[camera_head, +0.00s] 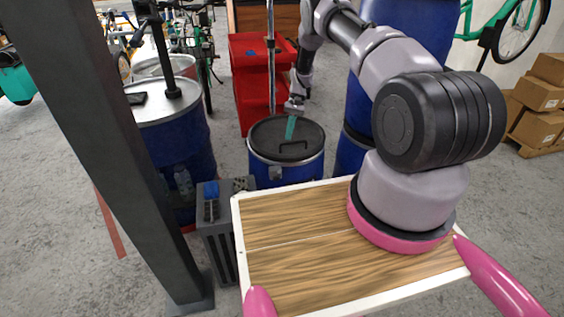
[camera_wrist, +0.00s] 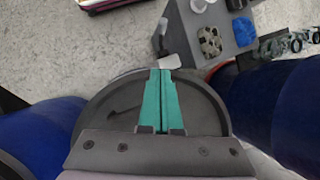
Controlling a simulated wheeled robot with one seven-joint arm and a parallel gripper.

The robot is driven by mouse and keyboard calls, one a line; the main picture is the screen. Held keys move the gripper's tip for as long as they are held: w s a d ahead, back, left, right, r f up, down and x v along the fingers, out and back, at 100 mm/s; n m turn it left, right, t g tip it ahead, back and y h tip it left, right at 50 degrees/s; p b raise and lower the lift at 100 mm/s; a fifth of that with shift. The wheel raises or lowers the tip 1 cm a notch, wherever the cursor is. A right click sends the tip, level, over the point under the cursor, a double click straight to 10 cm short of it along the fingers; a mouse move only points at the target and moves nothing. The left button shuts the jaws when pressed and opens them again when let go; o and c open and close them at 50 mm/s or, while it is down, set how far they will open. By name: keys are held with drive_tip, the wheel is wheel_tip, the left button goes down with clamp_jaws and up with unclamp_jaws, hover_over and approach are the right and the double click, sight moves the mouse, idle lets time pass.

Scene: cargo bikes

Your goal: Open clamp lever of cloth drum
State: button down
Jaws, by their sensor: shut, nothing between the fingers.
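The cloth drum (camera_head: 303,173) is a short blue drum with a black lid and a pale metal clamp ring around its rim. The lid (camera_wrist: 205,110) fills the middle of the wrist view. A pale grey tab, apparently the clamp lever (camera_wrist: 172,62), is at the lid's edge just beyond my fingertips; in the head view it seems to be at the drum's front (camera_head: 275,172). My gripper (camera_head: 290,136) is above the lid with its teal fingers together and empty. It also shows in the wrist view (camera_wrist: 160,73). Whether the fingertips touch the tab is unclear.
A grey box (camera_head: 217,230) with a blue item on top stands before the drum, to the left. A larger blue drum (camera_head: 185,145) is at left and a tall blue drum (camera_head: 350,152) close at right. A red trolley (camera_head: 250,100) stands behind.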

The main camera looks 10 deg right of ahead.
approach(278, 176)
drive_tip(key=w+f, duration=0.1)
drive_tip(key=f, duration=0.1)
drive_tip(key=w+d+f, duration=0.1)
drive_tip(key=w+f, duration=0.1)
drive_tip(key=shift+w+f, duration=0.1)
drive_tip(key=shift+f, duration=0.2)
drive_tip(key=shift+s+a+f, duration=0.2)
drive_tip(key=shift+s+a, duration=0.1)
drive_tip(key=shift+s, duration=0.25)
drive_tip(key=shift+s+a+f, duration=0.15)
drive_tip(key=shift+s+a, duration=0.1)
drive_tip(key=shift+s, duration=0.3)
drive_tip(key=shift+s+a+f, duration=0.2)
drive_tip(key=shift+s+a, duration=0.1)
drive_tip(key=shift+s, duration=0.25)
